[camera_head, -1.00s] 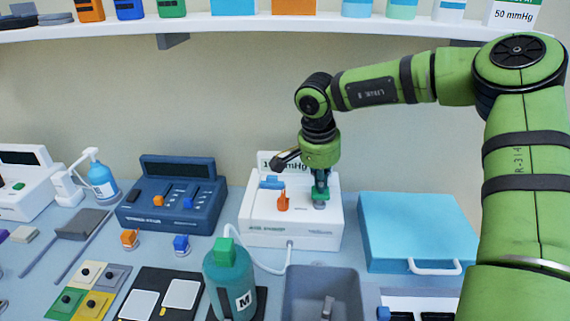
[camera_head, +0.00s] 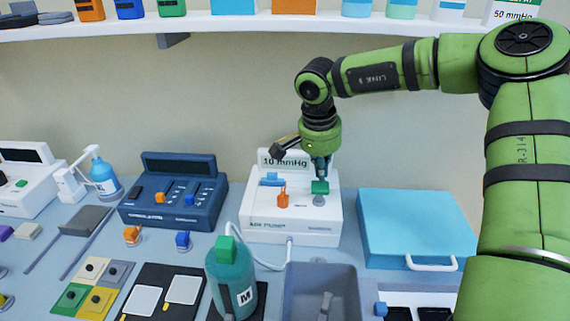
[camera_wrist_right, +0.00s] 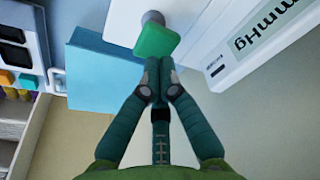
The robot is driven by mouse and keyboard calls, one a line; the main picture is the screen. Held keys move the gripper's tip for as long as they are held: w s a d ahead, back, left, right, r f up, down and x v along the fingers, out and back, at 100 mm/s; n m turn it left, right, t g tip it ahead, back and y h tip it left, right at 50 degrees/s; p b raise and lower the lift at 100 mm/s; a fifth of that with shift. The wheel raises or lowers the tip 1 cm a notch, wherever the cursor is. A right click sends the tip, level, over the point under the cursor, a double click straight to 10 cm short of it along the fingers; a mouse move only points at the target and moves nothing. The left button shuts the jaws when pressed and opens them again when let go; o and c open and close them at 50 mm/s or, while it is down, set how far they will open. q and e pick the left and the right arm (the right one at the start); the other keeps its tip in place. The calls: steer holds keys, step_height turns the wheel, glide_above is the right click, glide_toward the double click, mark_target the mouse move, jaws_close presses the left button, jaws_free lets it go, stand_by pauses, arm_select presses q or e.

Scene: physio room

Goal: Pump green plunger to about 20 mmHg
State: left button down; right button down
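The white pump box (camera_head: 262,225) stands on the bench against the back wall. Its display (camera_head: 284,161) reads 10 mmHg. The green plunger (camera_head: 320,187) sticks up on a grey stem at the right of the box top; its green square cap (camera_wrist_right: 157,41) also shows in the right wrist view. My right gripper (camera_head: 321,167) is just above the plunger, pointing down. In the wrist view its fingertips (camera_wrist_right: 158,64) are together with nothing between them, close to the cap's edge; I cannot tell if they touch it. My left gripper is not in view.
An orange lever (camera_head: 283,200) and a blue part (camera_head: 270,179) sit left of the plunger. A light blue case (camera_head: 415,225) is to the right. A green-capped bottle (camera_head: 230,275) and a grey bin (camera_head: 322,286) stand in front. A shelf (camera_head: 330,25) runs above.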

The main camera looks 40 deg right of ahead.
mark_target(320, 186)
steer(key=shift+f, duration=0.15)
steer(key=shift+f+b, duration=0.35)
steer(key=shift+b, duration=0.05)
steer(key=shift+f+b, duration=1.7)
steer(key=shift+f, duration=0.2)
steer(key=shift+r, duration=0.1)
steer(key=shift+r+p, duration=1.6)
steer(key=shift+r, duration=0.75)
steer(key=shift+r+p, duration=1.8)
steer(key=shift+r, duration=0.75)
steer(key=shift+f, duration=0.1)
